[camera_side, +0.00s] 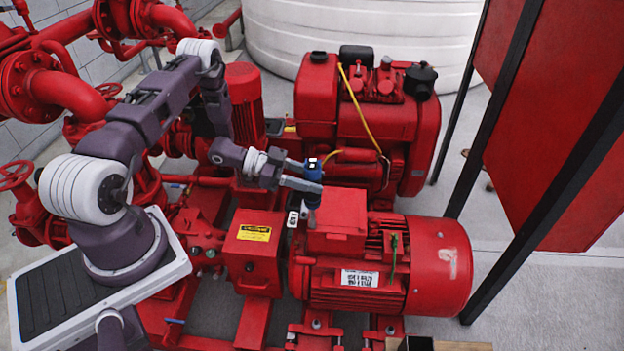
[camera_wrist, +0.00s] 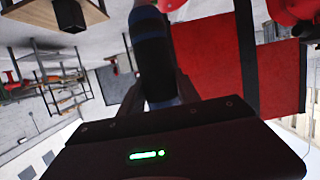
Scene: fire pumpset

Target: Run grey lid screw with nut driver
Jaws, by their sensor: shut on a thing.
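My gripper (camera_side: 302,177) is shut on the nut driver (camera_side: 313,170), which has a blue handle with a dark cap and stands roughly upright in the side view. Its grey lower end is over the left edge of the red terminal box on the motor (camera_side: 430,265). In the wrist view the driver's dark, blue-banded handle (camera_wrist: 152,50) rises from my gripper. No grey lid is clear to me. A small light plate with dark spots (camera_side: 293,219) sits just left of the driver's tip. The screw is too small or hidden to tell.
The red terminal box (camera_side: 343,210) rises beside the driver. A red engine with a yellow cable (camera_side: 355,100) stands behind. Red pipes (camera_side: 60,90) are at left, and a red panel on black posts (camera_side: 550,120) is at right. Bare floor (camera_side: 560,300) shows at lower right.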

